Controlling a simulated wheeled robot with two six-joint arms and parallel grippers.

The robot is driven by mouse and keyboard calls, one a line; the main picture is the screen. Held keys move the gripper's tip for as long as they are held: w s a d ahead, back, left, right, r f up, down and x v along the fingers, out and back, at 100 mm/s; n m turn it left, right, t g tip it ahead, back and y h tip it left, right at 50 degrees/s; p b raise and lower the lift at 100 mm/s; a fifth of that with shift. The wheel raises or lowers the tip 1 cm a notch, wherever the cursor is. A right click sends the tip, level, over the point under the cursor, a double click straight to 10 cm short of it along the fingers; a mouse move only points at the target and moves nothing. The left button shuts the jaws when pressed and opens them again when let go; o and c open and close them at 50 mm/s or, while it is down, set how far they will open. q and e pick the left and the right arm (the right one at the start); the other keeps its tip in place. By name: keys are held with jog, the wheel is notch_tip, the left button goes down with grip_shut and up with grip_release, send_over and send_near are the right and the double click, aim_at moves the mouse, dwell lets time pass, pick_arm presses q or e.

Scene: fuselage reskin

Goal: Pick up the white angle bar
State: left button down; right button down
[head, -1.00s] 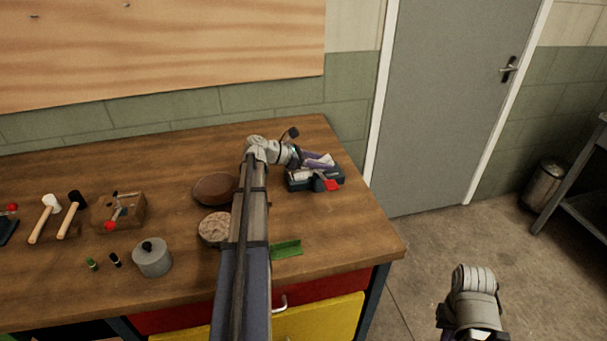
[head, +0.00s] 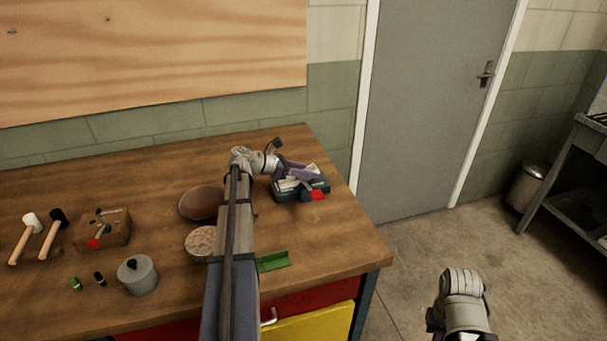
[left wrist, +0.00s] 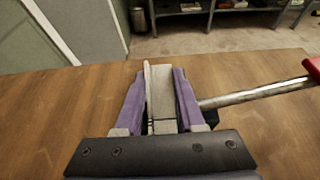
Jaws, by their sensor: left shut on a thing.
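My left gripper (head: 303,172) is at the right end of the workbench, over a dark tool (head: 300,190) with a red part. In the left wrist view its purple fingers (left wrist: 158,88) are shut on the white angle bar (left wrist: 160,92), one on each side. The bar points away from the gripper. In the head view the pale bar is small and partly hidden by the fingers, and I cannot tell whether it touches the dark tool. My right arm shows at the lower right; its fingers are mostly out of the picture.
On the workbench (head: 335,245) are a green angle piece (head: 273,261), a grey lidded pot (head: 138,276), two round pieces, two mallets and a wooden block with tools. A metal rod with a red end (left wrist: 240,97) lies right of my left gripper. A grey door stands behind.

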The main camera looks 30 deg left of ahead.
notch_tip(320, 180, up, 10)
jog(key=p, duration=0.9)
